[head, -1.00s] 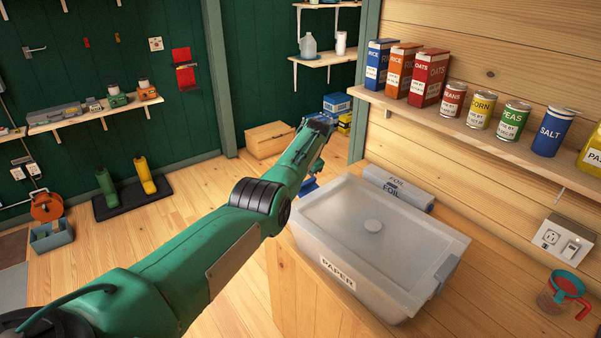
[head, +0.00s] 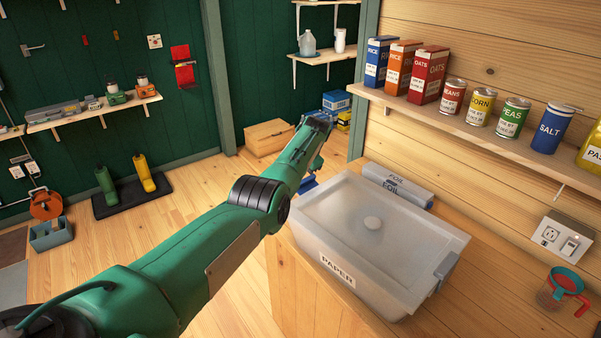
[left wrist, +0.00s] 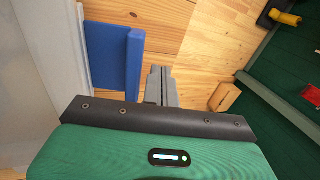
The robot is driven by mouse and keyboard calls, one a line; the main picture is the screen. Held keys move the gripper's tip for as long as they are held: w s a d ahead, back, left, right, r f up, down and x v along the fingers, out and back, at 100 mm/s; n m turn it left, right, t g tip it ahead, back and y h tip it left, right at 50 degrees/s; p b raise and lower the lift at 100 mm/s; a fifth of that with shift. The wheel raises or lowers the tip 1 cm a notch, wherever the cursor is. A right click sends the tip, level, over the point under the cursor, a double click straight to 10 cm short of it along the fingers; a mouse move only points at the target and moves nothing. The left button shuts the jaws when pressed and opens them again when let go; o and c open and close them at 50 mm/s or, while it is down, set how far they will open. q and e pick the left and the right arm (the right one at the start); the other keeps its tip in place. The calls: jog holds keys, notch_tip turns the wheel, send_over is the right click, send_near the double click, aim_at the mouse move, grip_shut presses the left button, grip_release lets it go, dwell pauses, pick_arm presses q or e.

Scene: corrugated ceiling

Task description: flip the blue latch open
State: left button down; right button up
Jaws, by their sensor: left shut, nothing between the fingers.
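The blue latch (left wrist: 108,52) stands out from the side of the translucent bin in the left wrist view. In the head view only a bit of the latch (head: 307,184) shows at the bin's left end, partly behind my arm. The bin (head: 312,246) is labelled PAPER and has its lid (head: 410,240) on. My left gripper (left wrist: 160,72) is shut and empty, just right of the latch's outer edge in the wrist view. I cannot tell whether it touches the latch. My right gripper is not in view.
A grey latch (head: 447,268) is on the bin's right end. A foil box (head: 398,184) lies behind the bin, and a red-handled measuring cup (head: 563,290) stands at right. A shelf (head: 480,132) with boxes and cans runs above. Open floor (head: 215,185) lies left of the counter.

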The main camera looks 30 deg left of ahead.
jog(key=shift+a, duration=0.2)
pick_arm(q)
jog(key=shift+r, duration=0.1)
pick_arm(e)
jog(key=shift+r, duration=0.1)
pick_arm(q)
jog(key=shift+r+p, duration=0.7)
jog(key=shift+p, duration=0.1)
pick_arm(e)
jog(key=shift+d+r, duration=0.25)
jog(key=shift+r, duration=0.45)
pick_arm(q)
jog(key=shift+r, duration=0.1)
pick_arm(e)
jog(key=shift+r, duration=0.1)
